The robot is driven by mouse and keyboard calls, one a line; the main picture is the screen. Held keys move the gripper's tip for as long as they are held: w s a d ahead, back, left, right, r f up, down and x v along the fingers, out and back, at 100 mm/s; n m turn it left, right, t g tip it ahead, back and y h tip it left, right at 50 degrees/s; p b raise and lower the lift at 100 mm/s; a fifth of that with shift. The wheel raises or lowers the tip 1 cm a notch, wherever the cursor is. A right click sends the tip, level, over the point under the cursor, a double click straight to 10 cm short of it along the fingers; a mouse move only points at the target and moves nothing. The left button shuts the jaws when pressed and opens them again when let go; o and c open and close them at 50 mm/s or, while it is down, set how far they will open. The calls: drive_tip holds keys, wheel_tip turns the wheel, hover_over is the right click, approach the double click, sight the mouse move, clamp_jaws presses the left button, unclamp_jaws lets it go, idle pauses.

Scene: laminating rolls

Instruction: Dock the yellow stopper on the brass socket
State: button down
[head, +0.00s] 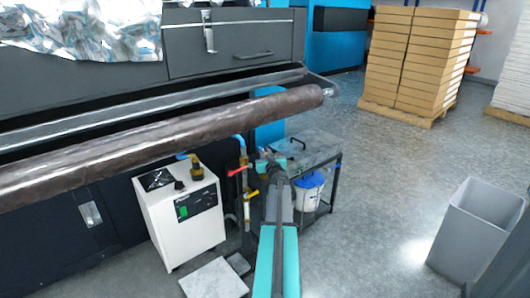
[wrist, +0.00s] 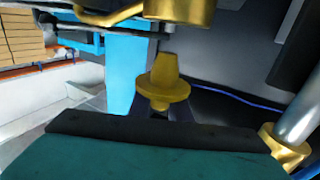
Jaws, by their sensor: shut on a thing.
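The yellow stopper (wrist: 163,82), a tapered plug with a wide flange, stands at the middle of the wrist view, narrow end up in the picture. My gripper (wrist: 157,112) is shut on its lower end; the fingers are mostly hidden behind the dark edge of my gripper body. A brass fitting (wrist: 185,10) is cut off by the top edge, above the stopper and apart from it in the picture; I cannot tell for sure that it is the socket. In the head view my gripper (head: 268,164) is beside the brass valve piping, and the stopper cannot be made out.
A vertical pipe (head: 246,190) with red and yellow handles stands close left of my arm. A white unit (head: 185,225) is further left, a dark roll (head: 170,132) above. A low metal table (head: 318,150) is behind. Open floor lies right, before a grey bin (head: 470,240).

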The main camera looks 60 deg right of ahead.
drive_tip(key=shift+f+b, duration=2.25)
drive_tip(key=shift+b, duration=0.25)
drive_tip(key=shift+w+p, duration=0.15)
drive_tip(key=shift+p, duration=0.85)
drive_tip(key=shift+f, duration=0.15)
idle(0.4)
drive_tip(key=shift+r+p, duration=0.85)
drive_tip(key=shift+p, duration=0.45)
idle(0.9)
drive_tip(key=shift+p, duration=0.4)
drive_tip(key=shift+f, duration=0.45)
idle(0.9)
